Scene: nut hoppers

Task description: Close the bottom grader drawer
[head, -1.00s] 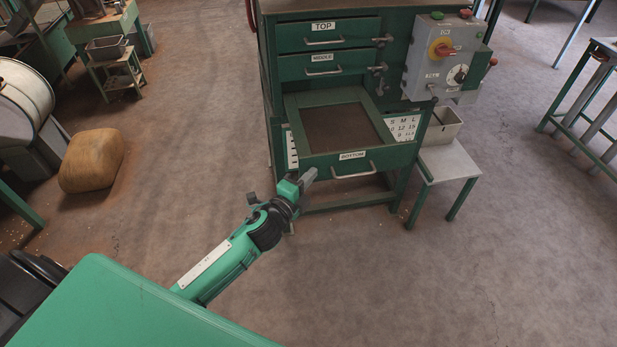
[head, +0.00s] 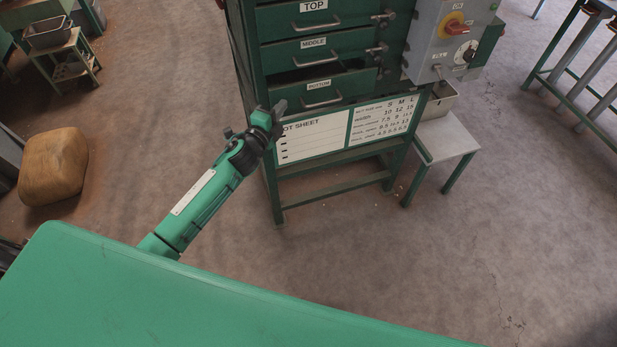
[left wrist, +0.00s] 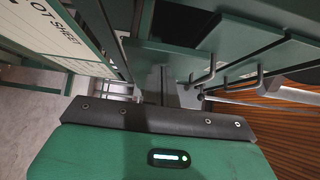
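The bottom drawer (head: 322,95) of the green grader cabinet stands a little out from the cabinet, with a narrow dark gap showing above its labelled front. Its bar handle (head: 322,102) is bare. My left gripper (head: 279,108) is at the left end of that drawer front, its fingers together with nothing seen between them. I cannot tell whether the tips touch the drawer. In the left wrist view the fingers (left wrist: 165,85) are partly hidden behind the gripper body, with drawer handles to their right. My right gripper is not in view.
The middle drawer (head: 318,50) and top drawer (head: 315,22) above look shut. A lot sheet board (head: 312,145) is below. A grey control box (head: 440,40) and a small side table (head: 447,140) are on the right. The floor in front is clear.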

